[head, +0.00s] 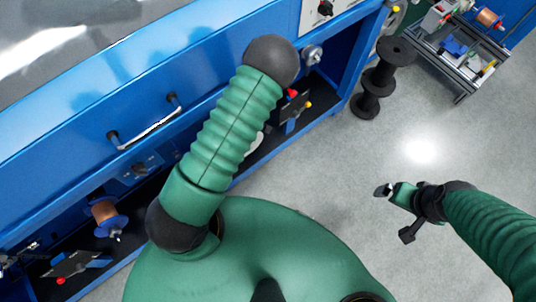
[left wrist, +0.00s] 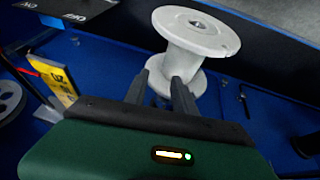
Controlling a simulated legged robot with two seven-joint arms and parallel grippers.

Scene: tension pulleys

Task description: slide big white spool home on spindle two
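The big white spool (left wrist: 196,38) stands tilted in the upper middle of the left wrist view, its near flange showing a dark centre hole. My left gripper (left wrist: 162,78) reaches toward it with its two dark fingers apart. The lower flange shows between and beyond the fingertips, and the right fingertip overlaps the spool's core in the picture; contact is unclear. I cannot tell any spindle inside the spool. In the head view my left forearm and gripper are hidden behind my green upper arm. My right gripper (head: 385,190) hangs over the open floor, too small to read.
The blue machine (head: 70,150) with a metal handle (head: 145,134) fills the left of the head view. A copper spool (head: 104,211) sits in its lower bay. Black spools (head: 377,80) stand on the floor beside a cart (head: 455,60). A yellow label (left wrist: 62,84) stands left of my fingers.

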